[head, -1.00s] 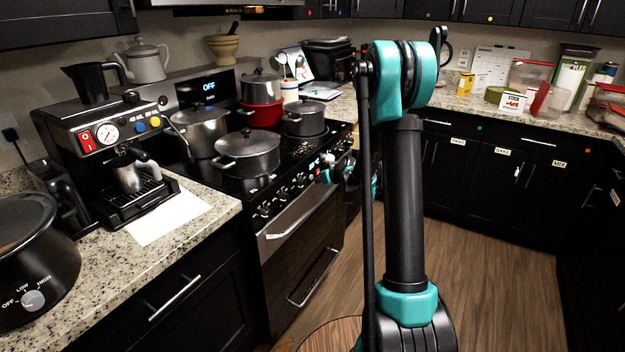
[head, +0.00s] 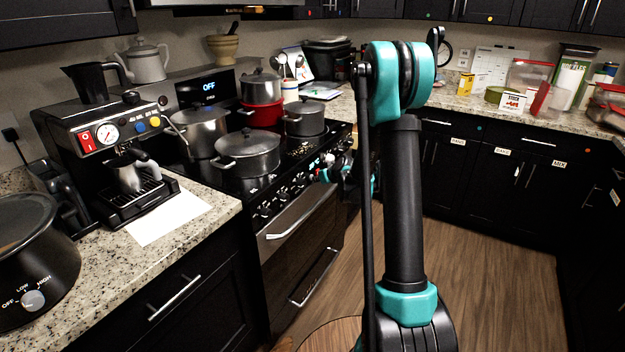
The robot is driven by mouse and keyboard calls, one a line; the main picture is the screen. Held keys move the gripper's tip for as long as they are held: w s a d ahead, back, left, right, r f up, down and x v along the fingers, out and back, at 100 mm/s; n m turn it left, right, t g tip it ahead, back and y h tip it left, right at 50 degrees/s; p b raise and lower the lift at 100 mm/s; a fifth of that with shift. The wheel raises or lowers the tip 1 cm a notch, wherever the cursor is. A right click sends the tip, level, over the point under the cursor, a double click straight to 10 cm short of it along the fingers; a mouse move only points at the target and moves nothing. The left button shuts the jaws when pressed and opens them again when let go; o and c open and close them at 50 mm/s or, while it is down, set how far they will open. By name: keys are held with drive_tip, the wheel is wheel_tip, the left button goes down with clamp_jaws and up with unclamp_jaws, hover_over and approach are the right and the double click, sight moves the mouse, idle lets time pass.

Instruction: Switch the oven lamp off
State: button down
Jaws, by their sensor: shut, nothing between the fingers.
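The oven (head: 318,227) is a black range with a steel handle. Its sloped front panel (head: 268,205) carries a row of knobs and small controls. Small red and pale spots show at the panel's right end, but I cannot tell which control is the lamp switch or whether the lamp is lit. My gripper (head: 322,175) is small in the head view, shut and empty, close to the right end of the panel. My arm and gripper partly hide this area, and I cannot tell whether the fingertips touch the panel.
Several pots, including a large grey stockpot (head: 247,153) and a red pot (head: 262,113), stand on the cooktop above the panel. A coffee machine (head: 105,150) and a black slow cooker (head: 38,262) are on the left counter. The wooden floor (head: 490,265) at right is clear.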

drive_tip(key=shift+s+d, duration=0.25)
drive_tip(key=shift+d, duration=0.1)
drive_tip(key=s+d, duration=0.2)
drive_tip(key=d, duration=0.1)
drive_tip(key=s+d, duration=0.1)
drive_tip(key=shift+s+d, duration=0.25)
drive_tip(key=shift+d, duration=0.15)
idle(0.4)
